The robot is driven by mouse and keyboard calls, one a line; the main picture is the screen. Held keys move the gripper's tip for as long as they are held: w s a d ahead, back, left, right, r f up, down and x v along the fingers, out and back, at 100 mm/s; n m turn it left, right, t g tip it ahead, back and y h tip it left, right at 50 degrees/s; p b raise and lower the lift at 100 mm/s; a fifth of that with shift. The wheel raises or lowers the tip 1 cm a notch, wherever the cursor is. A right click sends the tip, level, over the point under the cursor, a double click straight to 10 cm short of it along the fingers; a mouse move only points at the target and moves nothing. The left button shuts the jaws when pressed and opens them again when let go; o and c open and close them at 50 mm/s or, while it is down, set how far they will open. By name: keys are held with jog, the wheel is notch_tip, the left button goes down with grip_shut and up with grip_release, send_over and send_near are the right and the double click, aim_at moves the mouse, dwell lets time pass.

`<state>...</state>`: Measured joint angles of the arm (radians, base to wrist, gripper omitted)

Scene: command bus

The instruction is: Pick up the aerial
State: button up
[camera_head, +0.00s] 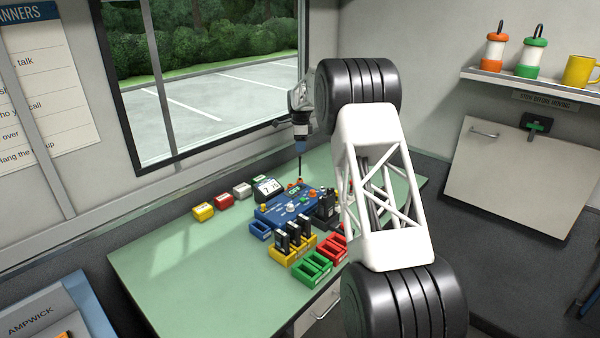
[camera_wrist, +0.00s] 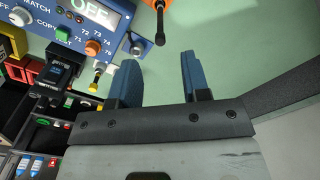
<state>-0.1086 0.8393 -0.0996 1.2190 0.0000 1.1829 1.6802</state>
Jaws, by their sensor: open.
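The aerial (camera_head: 300,165) is a thin black rod with an orange base, standing upright at the back of the bench by the blue console (camera_head: 270,211). In the wrist view the aerial (camera_wrist: 160,24) shows at the top edge, its orange base partly cut off. My gripper (camera_head: 301,134) is above the aerial, pointing down. In the wrist view its two blue fingers (camera_wrist: 157,62) are open, with nothing between them. The rod's free end is in line with the gap, just beyond the fingertips in the picture.
The console (camera_wrist: 93,22) lies left of the fingers in the wrist view. Black units stand in yellow trays (camera_head: 275,256) in front of it, with green (camera_head: 313,267) and red trays (camera_head: 333,249) nearby. The window (camera_head: 215,75) is behind. The bench's left part (camera_head: 175,270) is clear.

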aim_at(300, 159)
jog(key=shift+f, duration=1.25)
jog(key=shift+f, duration=0.1)
jog(key=shift+a+f, duration=0.1)
jog(key=shift+f, duration=2.45)
jog(key=c, duration=0.8)
